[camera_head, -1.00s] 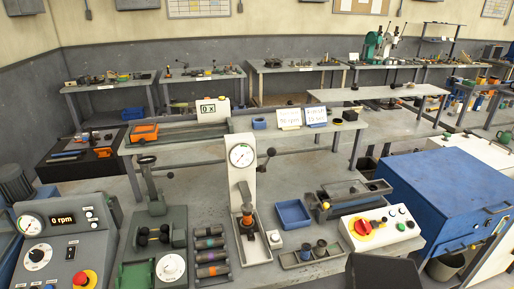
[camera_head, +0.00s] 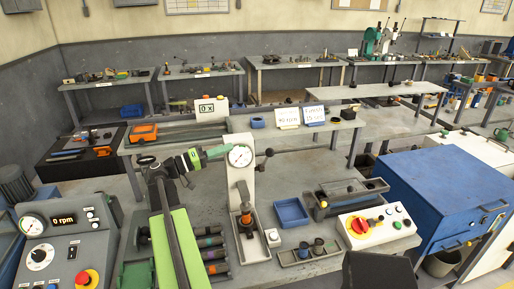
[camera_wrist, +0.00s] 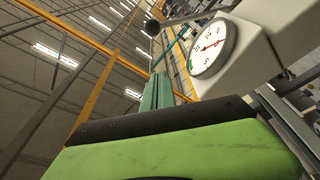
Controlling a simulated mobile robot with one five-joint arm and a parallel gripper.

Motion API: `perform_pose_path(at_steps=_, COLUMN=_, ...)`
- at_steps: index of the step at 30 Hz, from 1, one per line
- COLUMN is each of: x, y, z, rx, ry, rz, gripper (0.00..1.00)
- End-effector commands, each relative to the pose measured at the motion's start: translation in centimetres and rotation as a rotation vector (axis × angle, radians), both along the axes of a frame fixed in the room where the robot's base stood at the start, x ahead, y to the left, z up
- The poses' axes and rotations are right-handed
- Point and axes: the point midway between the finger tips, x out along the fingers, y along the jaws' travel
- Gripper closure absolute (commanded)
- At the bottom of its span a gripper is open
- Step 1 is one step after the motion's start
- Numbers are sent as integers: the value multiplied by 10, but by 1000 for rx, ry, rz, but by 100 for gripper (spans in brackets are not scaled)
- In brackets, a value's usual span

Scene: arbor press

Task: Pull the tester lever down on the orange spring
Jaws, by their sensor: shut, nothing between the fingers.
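The spring tester is a pale upright column (camera_head: 241,185) with a round dial (camera_head: 240,156) at its top. Its lever ends in a dark ball knob (camera_head: 269,152) to the right of the dial. A ball-ended rod (camera_wrist: 152,27) also shows beyond the dial (camera_wrist: 208,47) in the wrist view. The orange spring (camera_head: 246,209) stands upright on the tester's base under the column. My gripper (camera_head: 225,151) is shut and empty, its green fingers pointing right at dial height, by the dial's left edge in the picture. Its green fingers (camera_wrist: 157,92) show in the wrist view, apart from the rod.
A rack of dark cylinders with coloured bands (camera_head: 212,255) lies left of the tester, partly behind my arm. A blue tray (camera_head: 291,212), a small tray with pegs (camera_head: 308,253) and a switch box (camera_head: 377,227) stand right. Open bench lies behind the tester.

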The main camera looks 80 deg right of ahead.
Motion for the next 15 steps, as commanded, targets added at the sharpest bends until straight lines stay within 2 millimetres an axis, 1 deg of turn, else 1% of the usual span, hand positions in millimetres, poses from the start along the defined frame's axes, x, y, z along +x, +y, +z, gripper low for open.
perform_pose_path(at_steps=5, x=1, y=0, z=-1, rx=2, ry=-1, rz=2, gripper=100)
perform_pose_path(at_steps=8, x=-3, y=-2, z=0, rx=3, ry=-1, rz=1, gripper=100)
perform_pose_path(at_steps=11, x=-13, y=-10, z=3, rx=3, ry=-1, rz=1, gripper=100)
perform_pose_path(at_steps=15, x=-37, y=-26, z=8, rx=3, ry=-2, rz=-1, gripper=100)
